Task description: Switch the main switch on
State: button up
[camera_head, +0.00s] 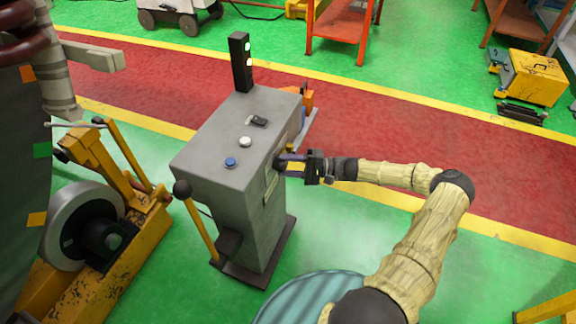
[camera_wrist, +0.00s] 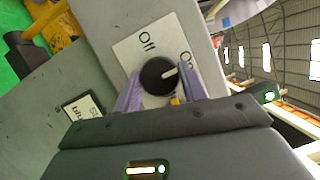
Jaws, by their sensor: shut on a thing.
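The main switch is a round black knob (camera_wrist: 158,77) on a white plate (camera_wrist: 128,48) marked "Off" and "On". The plate is on the side of a grey control cabinet (camera_head: 225,135). The knob's white pointer aims right and slightly up in the wrist view, on the side of the "On" label. My gripper (camera_head: 283,161) is at the cabinet's right side, its purple fingers (camera_wrist: 160,85) one on each side of the knob and shut on it. In the head view, the gripper and the cabinet side hide the knob.
The cabinet top carries a blue button (camera_head: 231,162), a white button (camera_head: 245,141), a small black switch (camera_head: 257,120) and a black light post (camera_head: 240,62) with lit lamps. A lever with a black ball (camera_head: 182,188) and a yellow machine (camera_head: 110,215) stand left. Red floor is clear behind my arm.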

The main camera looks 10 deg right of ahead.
jog(key=shift+d, duration=0.1)
jog(key=o, duration=1)
jog(key=shift+c, duration=0.2)
jog(key=b+v, duration=0.2)
jog(key=v, duration=1.5)
jog(key=shift+d, duration=0.2)
jog(key=shift+f, duration=0.15)
